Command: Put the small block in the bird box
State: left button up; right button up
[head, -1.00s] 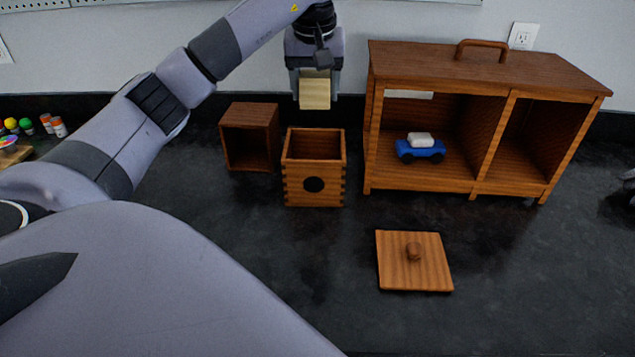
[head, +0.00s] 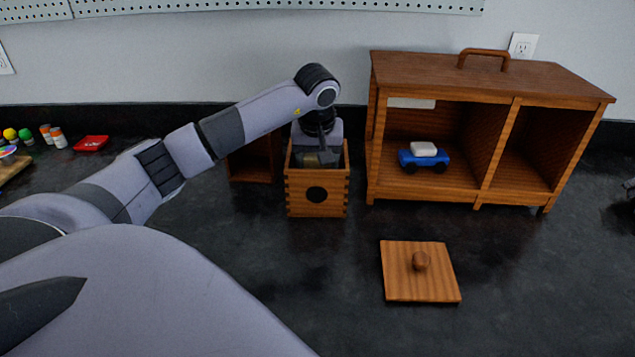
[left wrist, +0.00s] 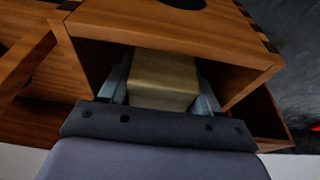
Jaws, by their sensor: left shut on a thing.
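The bird box (head: 300,200) is an open-topped wooden box with a dark round hole in its front. It stands upright on the counter, and its wall also shows in the left wrist view (left wrist: 150,30). My left gripper (head: 317,158) reaches down into its open top. It is shut on the small block (left wrist: 163,78), a pale wooden block held between the two fingers inside the box walls. In the head view the block (head: 312,159) is mostly hidden by the gripper and the box.
A wooden lid with a knob (head: 420,280) lies on the counter in front. A darker open box (head: 247,170) stands behind left of the bird box. A wooden cabinet (head: 480,75) holding a blue toy car (head: 424,160) stands on the right.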

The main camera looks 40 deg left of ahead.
pick_arm(q)
notch_tip(320, 180, down, 5)
dwell(0.4)
jog(key=o, duration=0.9)
jog(key=shift+f, duration=0.1)
jog(key=shift+r, duration=0.35)
jog(key=v, duration=1.1)
jog(key=shift+r, duration=0.3)
